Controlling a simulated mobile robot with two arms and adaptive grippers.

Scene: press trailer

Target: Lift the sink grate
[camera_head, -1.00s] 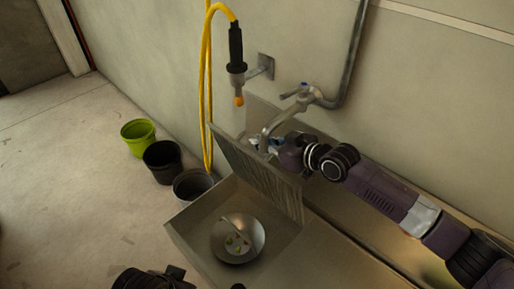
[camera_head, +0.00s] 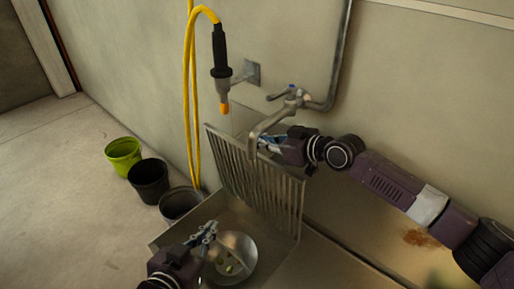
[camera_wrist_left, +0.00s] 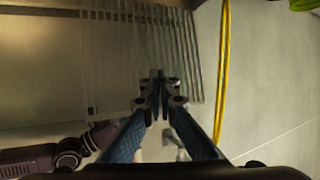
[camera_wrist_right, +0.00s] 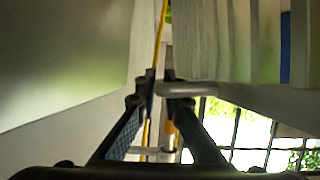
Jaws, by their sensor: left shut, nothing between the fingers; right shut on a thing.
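The sink grate (camera_head: 258,180) is a rack of parallel metal bars, standing steeply tilted, nearly upright, above the sink (camera_head: 160,243). My right gripper (camera_head: 266,143) is at its upper part, beside the faucet, and shut on it. In the right wrist view, the grate's bars (camera_wrist_right: 238,45) fill the upper right and its edge lies between the fingertips (camera_wrist_right: 168,90). My left gripper (camera_head: 212,228) is shut and empty over the sink's left side, apart from the grate. In the left wrist view, the bars (camera_wrist_left: 150,45) show beyond the closed fingertips (camera_wrist_left: 160,85).
A round metal bowl (camera_head: 247,262) with small greenish pieces sits in the sink, partly behind my left gripper. The faucet (camera_head: 258,128) is close to my right gripper. A yellow hose (camera_head: 193,100) hangs at the wall. Several buckets (camera_head: 148,178) stand left on the floor.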

